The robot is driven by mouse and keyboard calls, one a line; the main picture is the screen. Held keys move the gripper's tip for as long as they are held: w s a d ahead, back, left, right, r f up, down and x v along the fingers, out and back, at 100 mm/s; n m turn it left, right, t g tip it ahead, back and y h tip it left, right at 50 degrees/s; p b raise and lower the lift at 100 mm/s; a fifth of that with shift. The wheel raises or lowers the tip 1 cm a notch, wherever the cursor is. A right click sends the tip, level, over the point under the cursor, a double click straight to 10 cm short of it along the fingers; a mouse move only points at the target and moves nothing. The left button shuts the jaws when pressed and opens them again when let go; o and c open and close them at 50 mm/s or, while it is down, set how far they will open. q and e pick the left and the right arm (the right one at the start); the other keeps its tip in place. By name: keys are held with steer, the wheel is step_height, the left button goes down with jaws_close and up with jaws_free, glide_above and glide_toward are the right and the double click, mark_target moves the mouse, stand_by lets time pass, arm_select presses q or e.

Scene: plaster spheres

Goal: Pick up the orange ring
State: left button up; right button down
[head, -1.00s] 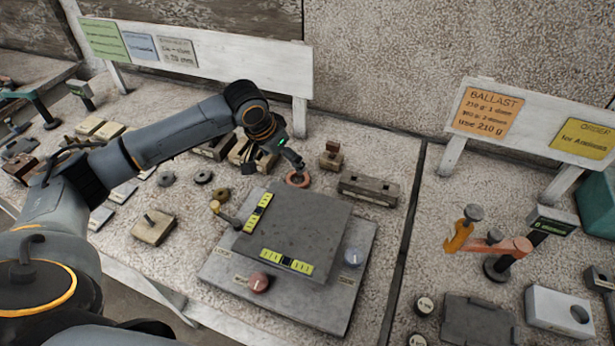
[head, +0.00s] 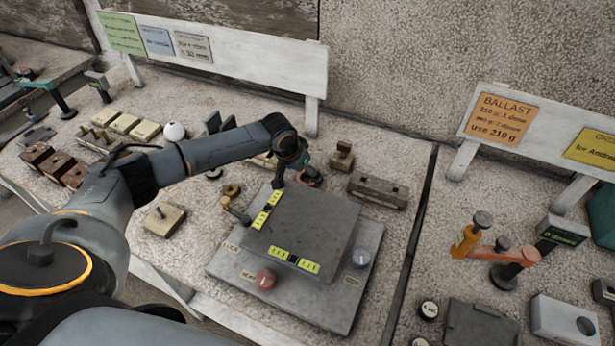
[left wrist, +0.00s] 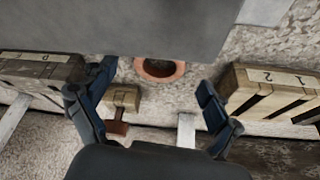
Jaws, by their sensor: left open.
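The orange ring (left wrist: 161,79) lies flat on the speckled bench top, close to the edge of the raised grey plate (head: 307,228). In the left wrist view the plate's edge crosses the top of the picture and cuts off the ring's far side. In the head view my left gripper mostly hides the ring. My left gripper (head: 296,180) is over the ring beside the plate's far corner. In the left wrist view its two fingers (left wrist: 157,80) are spread wide, with the ring between and ahead of them, and nothing is held. My right gripper is not in view.
A small wooden block with a knob (head: 342,157) and a slotted wooden block (head: 377,190) stand right of the gripper. A brass-knobbed lever (head: 235,210) is at the plate's left. White sign boards stand behind. Several small blocks fill the bench's left.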

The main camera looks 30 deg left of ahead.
arm_select(q)
steer(key=shift+x, duration=1.05)
steer(key=shift+w+f, duration=0.15)
steer(key=c, duration=1)
steer(key=shift+o, duration=0.2)
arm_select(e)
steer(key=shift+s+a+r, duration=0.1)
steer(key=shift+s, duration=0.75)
